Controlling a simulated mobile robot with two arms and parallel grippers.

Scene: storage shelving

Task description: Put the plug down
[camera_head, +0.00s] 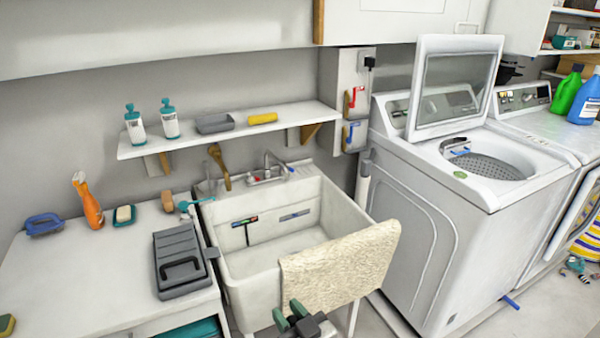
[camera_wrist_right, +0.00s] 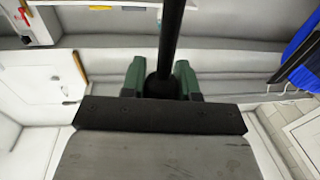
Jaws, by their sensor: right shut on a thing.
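My right gripper (camera_head: 292,318) is at the bottom edge of the head view, in front of the towel and the sink. In the right wrist view its green fingers (camera_wrist_right: 159,80) are shut on a black, rounded thing (camera_wrist_right: 157,86), which I take to be the plug. A long, straight black part (camera_wrist_right: 171,35) runs up from it, and I cannot tell whether that is a cord or a rod. In the head view the held thing does not show clearly. My left gripper is not in view.
A beige towel (camera_head: 340,265) hangs over the front of the white sink (camera_head: 340,215). The white counter (camera_head: 60,285) at left holds a grey caddy (camera_head: 180,262) and an orange spray bottle (camera_head: 88,205). Bare counter lies left of the caddy. A washer (camera_head: 420,220) stands at right.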

